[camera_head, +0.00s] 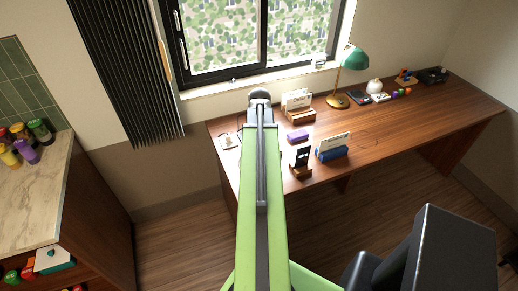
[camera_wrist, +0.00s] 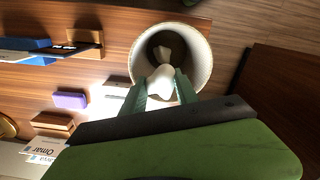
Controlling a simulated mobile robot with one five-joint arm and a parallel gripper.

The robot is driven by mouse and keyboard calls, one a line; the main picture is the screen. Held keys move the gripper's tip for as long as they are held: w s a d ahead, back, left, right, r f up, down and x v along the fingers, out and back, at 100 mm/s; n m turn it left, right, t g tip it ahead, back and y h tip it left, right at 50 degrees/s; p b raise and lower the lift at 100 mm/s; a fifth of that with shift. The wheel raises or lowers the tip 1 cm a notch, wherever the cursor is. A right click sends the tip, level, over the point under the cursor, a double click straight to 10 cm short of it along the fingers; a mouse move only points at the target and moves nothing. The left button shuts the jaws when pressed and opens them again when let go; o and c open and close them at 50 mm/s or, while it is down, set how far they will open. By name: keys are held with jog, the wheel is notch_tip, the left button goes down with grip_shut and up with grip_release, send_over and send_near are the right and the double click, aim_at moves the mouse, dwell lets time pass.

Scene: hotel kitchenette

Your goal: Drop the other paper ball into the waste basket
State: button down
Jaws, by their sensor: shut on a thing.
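In the wrist view my gripper (camera_wrist: 160,76) is shut on a white crumpled paper ball (camera_wrist: 161,86), held between its two green fingers. Behind the held ball is the mouth of the pale round waste basket (camera_wrist: 204,58). From this view the ball overlaps the basket's opening; I cannot tell its exact height above the rim. Another white ball (camera_wrist: 167,43) shows inside the dark basket. In the head view my arm hides the gripper, the held ball and the basket.
A wooden desk (camera_head: 400,115) stands under the window, with a green lamp (camera_head: 353,59), a purple block (camera_head: 297,136), card holders and a blue holder (camera_head: 332,154). A dark chair (camera_head: 452,250) is at lower right. A counter (camera_head: 35,190) with jars is at left.

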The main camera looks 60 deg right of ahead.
notch_tip(320, 180, down, 4)
jog(key=shift+r+b, duration=0.15)
jog(key=shift+b, duration=1.1)
jog(key=shift+r, duration=0.1)
jog(key=c, duration=0.9)
grip_release()
jog(key=shift+o, duration=0.2)
jog(key=shift+r, duration=0.1)
notch_tip(320, 180, up, 17)
jog(key=p, duration=1.7)
jog(key=shift+r+p, duration=0.15)
jog(key=shift+p, duration=0.15)
jog(key=shift+a, duration=0.1)
